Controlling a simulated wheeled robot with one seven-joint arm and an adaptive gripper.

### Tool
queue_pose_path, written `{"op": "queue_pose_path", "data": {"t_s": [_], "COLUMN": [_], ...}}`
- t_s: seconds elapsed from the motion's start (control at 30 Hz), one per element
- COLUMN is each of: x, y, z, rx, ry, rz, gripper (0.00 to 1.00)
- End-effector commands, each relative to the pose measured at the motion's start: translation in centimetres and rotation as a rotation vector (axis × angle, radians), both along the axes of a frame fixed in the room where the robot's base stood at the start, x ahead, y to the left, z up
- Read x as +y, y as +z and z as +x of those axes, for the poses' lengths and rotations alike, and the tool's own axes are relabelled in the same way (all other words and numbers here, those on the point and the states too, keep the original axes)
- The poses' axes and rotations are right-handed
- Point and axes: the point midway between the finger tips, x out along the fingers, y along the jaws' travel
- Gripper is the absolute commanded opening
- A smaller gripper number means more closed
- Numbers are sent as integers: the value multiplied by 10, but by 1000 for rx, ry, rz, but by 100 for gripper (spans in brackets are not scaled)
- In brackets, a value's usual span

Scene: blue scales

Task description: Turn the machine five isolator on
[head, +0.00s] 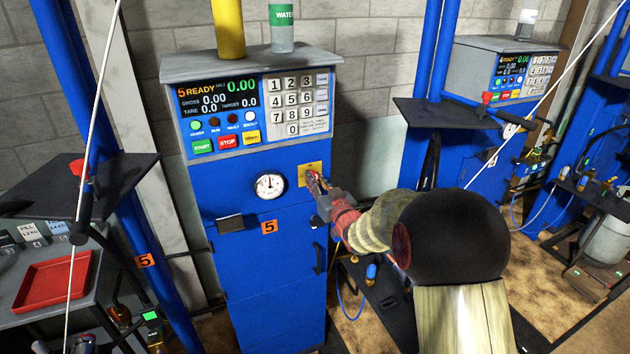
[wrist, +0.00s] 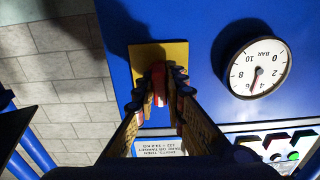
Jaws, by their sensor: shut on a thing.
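The machine five cabinet (head: 225,265) is blue, with an orange 5 label (head: 269,227). Its isolator has a yellow plate (head: 309,169) right of the gauge; the plate also shows in the wrist view (wrist: 178,58). My gripper (head: 316,182) is at the plate, with its fingers closed on both sides of the red isolator handle (wrist: 159,84). The handle looks lengthwise in the wrist view; the fingers hide its sides, and its on or off marking cannot be read. The display (head: 217,97) is lit and reads 5 READY.
A round pressure gauge (head: 270,186) sits close left of the isolator, and a black door handle (head: 319,258) below it. A yellow cylinder (head: 229,28) and a water bottle (head: 282,28) stand on top. Another blue machine (head: 465,145) is at right.

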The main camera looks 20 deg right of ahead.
Motion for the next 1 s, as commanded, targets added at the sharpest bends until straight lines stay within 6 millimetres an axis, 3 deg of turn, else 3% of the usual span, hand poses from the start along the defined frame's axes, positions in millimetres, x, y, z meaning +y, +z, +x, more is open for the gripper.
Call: {"op": "queue_pose_path", "data": {"t_s": [0.23, 0.27, 0.6, 1.0], "x": [0, 0, 0, 0], "y": [-3, -3, -1, 1], "z": [0, 0, 0, -9], "rx": [5, 5, 2, -1], "ry": [-1, -1, 0, -1], "rz": [2, 2, 0, -1], "gripper": [0, 12, 30, 30]}}
